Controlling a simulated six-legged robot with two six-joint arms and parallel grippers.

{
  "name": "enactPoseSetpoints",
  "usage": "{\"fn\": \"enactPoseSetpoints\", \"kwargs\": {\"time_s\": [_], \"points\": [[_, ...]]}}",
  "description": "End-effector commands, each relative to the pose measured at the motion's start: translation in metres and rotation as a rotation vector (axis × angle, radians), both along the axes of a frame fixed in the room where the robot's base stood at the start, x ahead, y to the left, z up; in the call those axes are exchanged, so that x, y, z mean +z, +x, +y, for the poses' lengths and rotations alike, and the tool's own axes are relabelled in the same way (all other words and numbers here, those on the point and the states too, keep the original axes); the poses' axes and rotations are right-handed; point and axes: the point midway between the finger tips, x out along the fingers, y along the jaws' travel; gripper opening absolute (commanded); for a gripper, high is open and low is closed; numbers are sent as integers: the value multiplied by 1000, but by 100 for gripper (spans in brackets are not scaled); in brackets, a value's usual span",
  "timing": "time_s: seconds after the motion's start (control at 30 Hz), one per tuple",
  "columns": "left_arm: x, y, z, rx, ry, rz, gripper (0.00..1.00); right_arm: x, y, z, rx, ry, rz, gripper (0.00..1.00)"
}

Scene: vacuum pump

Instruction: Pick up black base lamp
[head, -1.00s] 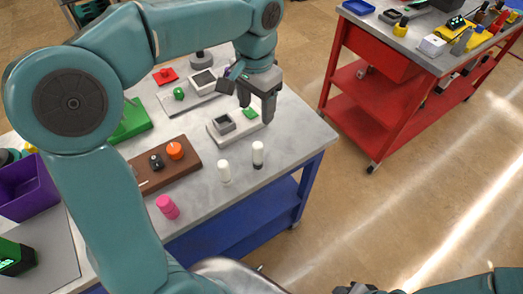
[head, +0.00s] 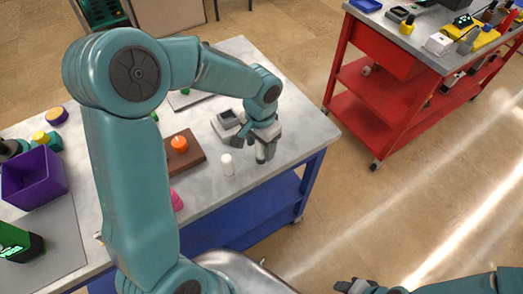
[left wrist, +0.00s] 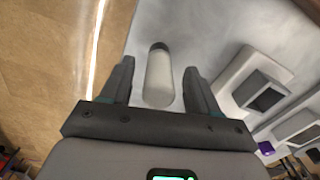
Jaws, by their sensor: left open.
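A brown block (head: 196,158) with an orange knob is left of the lamps. A pink piece (head: 176,200) is near the front edge, partly behind my arm. A grey device (head: 226,123) sits behind. A purple bin (head: 42,180) is far left; a red cart (head: 385,105) stands apart right.

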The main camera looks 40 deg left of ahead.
Motion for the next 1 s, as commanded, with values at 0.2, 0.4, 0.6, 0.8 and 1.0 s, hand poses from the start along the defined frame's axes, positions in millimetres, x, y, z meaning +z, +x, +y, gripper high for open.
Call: {"fn": "enactPoseSetpoints", "kwargs": {"time_s": [0.2,0.4,0.6,0.8,1.0], "points": [[-3,1,0,0,0,-2,61,0,0,0,0,0,1,43],[-3,1,0,0,0,-2,9,0,0,0,0,0,1,43],[-3,0,0,-1,0,-1,0,0,0,0,0,0,0,43],[-1,1,0,0,1,-2,0,0,0,0,0,0,0,43],[20,2,0,-1,2,-7,0,-1,0,0,0,0,0,43]]}}
